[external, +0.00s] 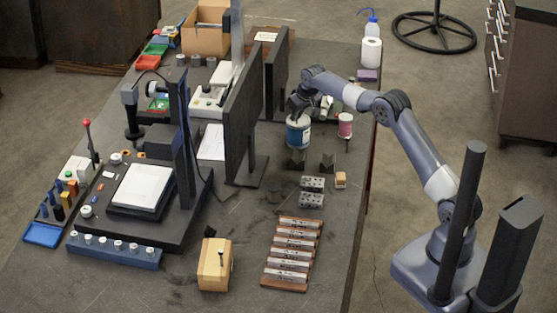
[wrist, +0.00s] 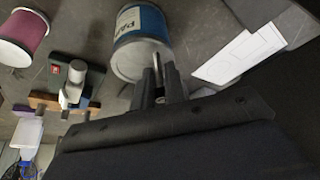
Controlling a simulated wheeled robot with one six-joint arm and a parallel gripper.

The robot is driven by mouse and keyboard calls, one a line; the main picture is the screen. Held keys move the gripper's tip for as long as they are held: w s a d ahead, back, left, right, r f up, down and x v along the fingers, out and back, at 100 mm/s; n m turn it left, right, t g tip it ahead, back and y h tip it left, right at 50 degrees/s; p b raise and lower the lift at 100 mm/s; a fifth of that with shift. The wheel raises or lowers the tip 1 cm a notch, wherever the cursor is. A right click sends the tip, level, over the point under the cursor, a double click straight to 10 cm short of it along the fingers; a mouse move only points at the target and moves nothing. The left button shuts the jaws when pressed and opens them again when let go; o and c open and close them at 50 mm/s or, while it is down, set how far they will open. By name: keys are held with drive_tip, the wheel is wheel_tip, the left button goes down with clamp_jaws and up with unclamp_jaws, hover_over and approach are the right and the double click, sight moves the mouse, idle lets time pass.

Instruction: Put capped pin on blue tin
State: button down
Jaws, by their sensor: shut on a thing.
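The blue tin (external: 298,134) stands upright on the bench below the end of my arm, its pale top facing up. It also shows in the wrist view (wrist: 142,27), with a blue label and light round end. My gripper (external: 297,108) is just above the tin's top. In the wrist view its fingers (wrist: 159,78) are close together over the near edge of the tin, shut on a slim grey piece, apparently the capped pin (wrist: 158,63). Most of the pin is hidden by the fingers, and I cannot tell whether it touches the tin.
A dark red spool (external: 345,124) stands just right of the tin. A tall dark plate (external: 243,125) rises to its left. Dark V-blocks (external: 296,160) and drilled grey blocks (external: 312,184) lie in front. A wooden block (external: 214,267) with an upright pin stands nearer the front.

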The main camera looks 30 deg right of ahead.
drive_tip(key=c, duration=1.5)
unclamp_jaws()
drive_tip(key=shift+f, duration=0.1)
drive_tip(key=shift+o, duration=0.2)
drive_tip(key=b+v, duration=0.2)
drive_tip(key=v, duration=1)
drive_tip(key=shift+o, duration=0.6)
